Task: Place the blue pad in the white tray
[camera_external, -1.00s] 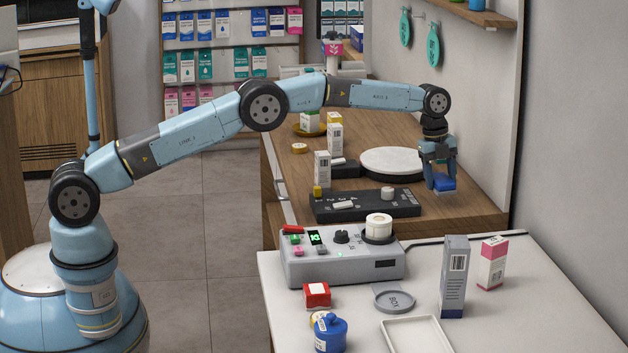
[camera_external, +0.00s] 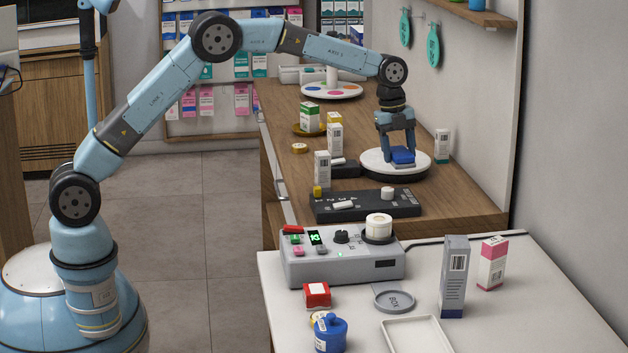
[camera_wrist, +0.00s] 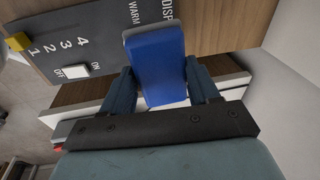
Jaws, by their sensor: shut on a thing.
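My gripper (camera_external: 397,143) points down over the wooden counter and is shut on the blue pad (camera_external: 402,157). The pad shows in front of the round white plate (camera_external: 375,166); I cannot tell its exact height above it. In the wrist view the blue pad (camera_wrist: 158,62) sits between the two fingers and extends past their tips. The white tray (camera_external: 388,334) is a shallow rectangle on the white counter at the bottom of the external view, partly cut off by the frame. Its visible inside is empty.
A grey control box (camera_external: 345,260), a grey round dish (camera_external: 394,300), a tall grey carton (camera_external: 454,277), a pink-and-white carton (camera_external: 492,263) and a blue jar (camera_external: 331,335) stand around the tray. A black panel (camera_external: 366,205) and small cartons stand on the wooden counter.

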